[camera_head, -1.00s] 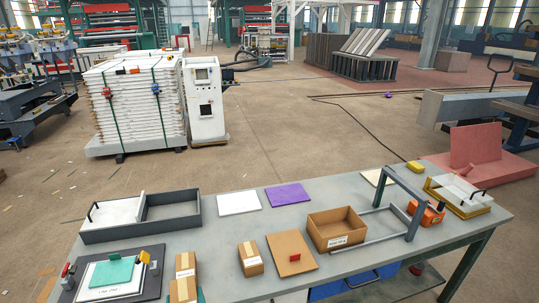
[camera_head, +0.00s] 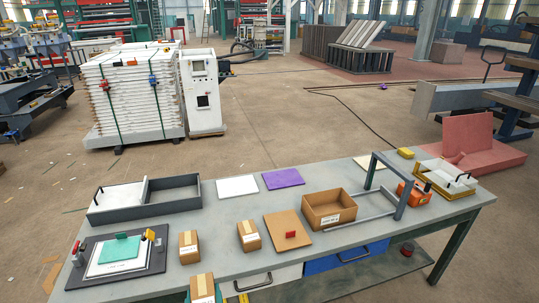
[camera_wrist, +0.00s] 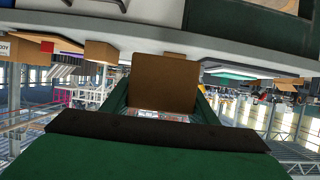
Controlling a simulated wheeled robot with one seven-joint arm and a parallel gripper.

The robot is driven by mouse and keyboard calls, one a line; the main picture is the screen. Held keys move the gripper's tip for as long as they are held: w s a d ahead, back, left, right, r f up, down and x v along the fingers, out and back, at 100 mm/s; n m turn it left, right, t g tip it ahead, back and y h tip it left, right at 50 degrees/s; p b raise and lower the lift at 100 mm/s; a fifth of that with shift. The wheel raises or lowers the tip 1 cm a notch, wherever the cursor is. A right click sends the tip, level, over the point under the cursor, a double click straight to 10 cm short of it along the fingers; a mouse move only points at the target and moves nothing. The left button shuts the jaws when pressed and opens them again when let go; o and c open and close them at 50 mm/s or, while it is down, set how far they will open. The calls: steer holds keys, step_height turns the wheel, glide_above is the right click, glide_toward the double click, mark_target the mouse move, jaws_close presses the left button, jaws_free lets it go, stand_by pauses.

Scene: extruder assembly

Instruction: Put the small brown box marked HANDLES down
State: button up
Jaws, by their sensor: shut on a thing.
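A small brown box (camera_head: 202,286) with pale tape and a white label is at the bottom of the head view, in front of the table's front edge. Its label is too small to read. In the wrist view the box (camera_wrist: 165,75) sits between the green fingers of my gripper (camera_wrist: 164,97), which is shut on it. A bit of green finger shows beside the box in the head view. Two similar taped boxes stand on the grey table, one at the left (camera_head: 188,250) and one further right (camera_head: 249,240). The box's underside contact is hidden in the head view.
The grey table (camera_head: 225,215) also bears a dark two-part tray (camera_head: 180,203), a fixture board with a teal plate (camera_head: 120,249), a brown panel (camera_head: 285,224), an open carton (camera_head: 322,220) and a grey frame (camera_head: 400,193). Bare table lies between the small boxes.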

steer(key=s+d+f+m+h, duration=0.1)
steer(key=d+f, duration=0.8)
steer(key=f, duration=0.4)
steer(key=s+d+f+m+h, duration=0.2)
steer(key=d+f, duration=0.7)
steer(key=f, duration=0.3)
steer(key=shift+s+d+f+t+h, duration=0.25)
steer(key=shift+d+f+t+h, duration=0.05)
steer(key=shift+d+f+t, duration=0.1)
